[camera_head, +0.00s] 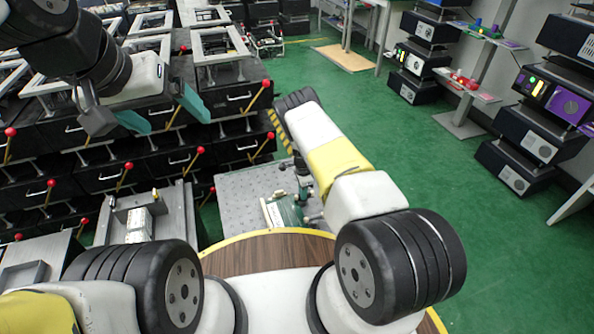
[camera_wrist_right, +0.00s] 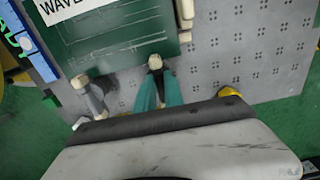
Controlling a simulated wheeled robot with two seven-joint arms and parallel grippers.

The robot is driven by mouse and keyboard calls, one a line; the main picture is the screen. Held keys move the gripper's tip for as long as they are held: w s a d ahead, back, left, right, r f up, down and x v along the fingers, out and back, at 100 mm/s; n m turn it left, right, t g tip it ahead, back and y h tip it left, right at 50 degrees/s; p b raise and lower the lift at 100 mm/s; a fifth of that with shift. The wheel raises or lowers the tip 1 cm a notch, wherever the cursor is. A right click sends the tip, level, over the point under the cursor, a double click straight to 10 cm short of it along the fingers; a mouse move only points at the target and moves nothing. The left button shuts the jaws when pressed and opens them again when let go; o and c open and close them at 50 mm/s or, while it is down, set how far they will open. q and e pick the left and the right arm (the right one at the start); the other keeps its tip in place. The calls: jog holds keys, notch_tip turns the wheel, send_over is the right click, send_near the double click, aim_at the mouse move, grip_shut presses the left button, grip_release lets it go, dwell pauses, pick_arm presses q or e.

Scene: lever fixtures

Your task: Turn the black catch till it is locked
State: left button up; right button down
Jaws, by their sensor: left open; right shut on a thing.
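A green fixture (camera_head: 283,212) stands on a grey perforated plate, beyond the round wooden top. In the right wrist view its green panel (camera_wrist_right: 110,38) fills the upper left. My right gripper (camera_wrist_right: 158,88) has its teal fingers close together at a small cream-tipped handle (camera_wrist_right: 155,62) below the panel's lower edge. The handle's lower part is hidden between the fingers, and I cannot tell for certain whether it is the black catch. My left gripper (camera_head: 162,112) is open and empty, its teal fingers wide apart in front of the black drawer units.
Another cream-ended handle (camera_wrist_right: 78,82) stands left of my right gripper, and one (camera_wrist_right: 186,10) is at the panel's right edge. The perforated plate (camera_wrist_right: 245,50) is bare to the right. Black drawers with red-knobbed levers (camera_head: 265,84) fill the left; green floor (camera_head: 400,150) is clear at right.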

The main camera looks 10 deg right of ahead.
jog(key=c, duration=1.4)
grip_release()
jog(key=shift+c, duration=0.2)
notch_tip(320, 180, up, 8)
jog(key=shift+f, duration=0.1)
